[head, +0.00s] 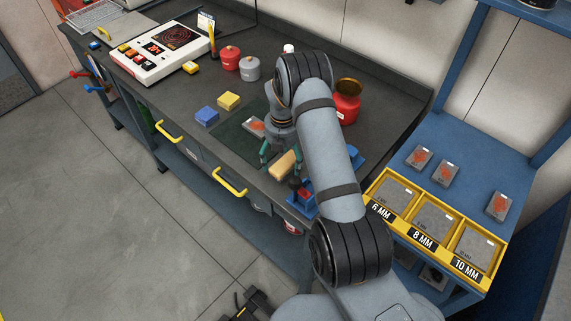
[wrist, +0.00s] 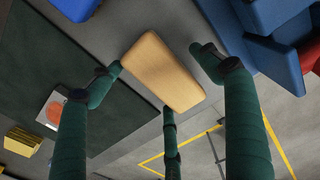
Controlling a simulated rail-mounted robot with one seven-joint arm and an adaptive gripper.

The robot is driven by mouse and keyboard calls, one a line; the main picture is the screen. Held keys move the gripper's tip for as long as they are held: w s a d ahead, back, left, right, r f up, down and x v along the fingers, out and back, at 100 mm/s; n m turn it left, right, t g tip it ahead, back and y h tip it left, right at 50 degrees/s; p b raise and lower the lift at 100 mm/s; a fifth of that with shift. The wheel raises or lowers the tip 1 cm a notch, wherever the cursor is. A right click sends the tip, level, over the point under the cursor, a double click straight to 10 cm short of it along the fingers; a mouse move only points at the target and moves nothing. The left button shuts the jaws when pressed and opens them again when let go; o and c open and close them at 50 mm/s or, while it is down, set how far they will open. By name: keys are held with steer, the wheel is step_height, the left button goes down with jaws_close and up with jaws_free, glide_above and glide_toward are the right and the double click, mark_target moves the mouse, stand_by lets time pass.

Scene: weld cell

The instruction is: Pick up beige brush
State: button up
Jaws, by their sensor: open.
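The beige brush (head: 285,164) shows as a plain beige block on the dark workbench, close to its front edge. In the wrist view the beige brush (wrist: 163,72) lies slanted between my fingers, its top face fully visible. My gripper (head: 281,169) is at the bench front, with its fingers spread around the brush. In the wrist view my gripper (wrist: 155,70) is open, with green fingers at the left, the right and below the brush. The tips look close to it; I cannot tell whether any touches.
A blue vise (head: 312,190) with red parts stands just right of the brush. A dark green mat (head: 232,143) with a rust-marked plate (head: 257,125) lies to the left. Blue (head: 207,115) and yellow (head: 229,100) blocks sit beyond it. A red can (head: 346,105) stands behind my arm.

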steer(key=shift+c, duration=0.8)
steer(key=c, duration=1.1)
steer(key=shift+c, duration=0.4)
